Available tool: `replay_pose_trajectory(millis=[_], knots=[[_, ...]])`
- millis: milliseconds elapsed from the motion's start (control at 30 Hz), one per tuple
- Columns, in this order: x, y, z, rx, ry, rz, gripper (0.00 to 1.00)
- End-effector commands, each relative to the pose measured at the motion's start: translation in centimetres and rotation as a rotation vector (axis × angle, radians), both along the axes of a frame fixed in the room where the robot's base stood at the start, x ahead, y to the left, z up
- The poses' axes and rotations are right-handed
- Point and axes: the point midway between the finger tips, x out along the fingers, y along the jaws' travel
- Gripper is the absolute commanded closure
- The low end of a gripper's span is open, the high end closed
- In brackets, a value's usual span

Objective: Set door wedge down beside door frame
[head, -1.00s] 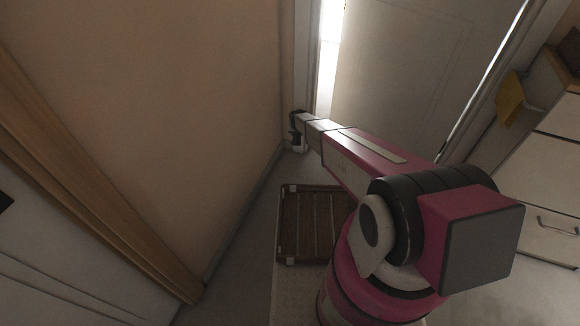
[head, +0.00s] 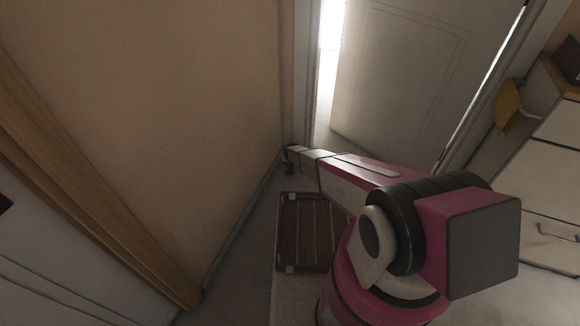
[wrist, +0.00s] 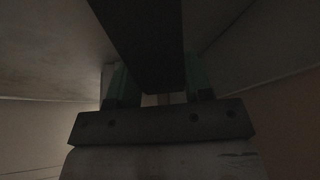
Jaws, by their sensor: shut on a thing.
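The door wedge (wrist: 145,40) is a dark, long block in the wrist view. It sits between the two greenish fingers of my gripper (wrist: 160,85), which is shut on it. In the head view my gripper (head: 287,163) is low in the corner, close to the floor, at the foot of the beige wall and just left of the door frame (head: 299,90). The wedge is too small and dark to make out there. I cannot tell whether it touches the floor.
A pale door (head: 392,80) stands right of the frame, with bright light through the gap at its left. A brown slatted rack (head: 306,232) lies on the floor below my gripper in the picture. White drawers (head: 545,190) stand at the right. Bare floor (head: 240,255) shows along the wall.

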Motion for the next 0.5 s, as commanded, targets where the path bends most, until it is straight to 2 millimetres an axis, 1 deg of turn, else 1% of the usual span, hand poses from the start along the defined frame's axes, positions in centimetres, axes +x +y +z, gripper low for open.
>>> replay_pose_trajectory(millis=[100, 200, 267, 500], knots=[[0.1, 0.0, -1.7, 0.000, 0.000, 0.000, 0.78], [0.1, 0.0, -3.0, 0.000, 0.000, 0.001, 0.78], [0.0, 0.0, -3.2, 0.000, 0.000, 0.001, 0.78], [0.0, 0.0, -3.1, 0.000, 0.000, 0.000, 0.78]])
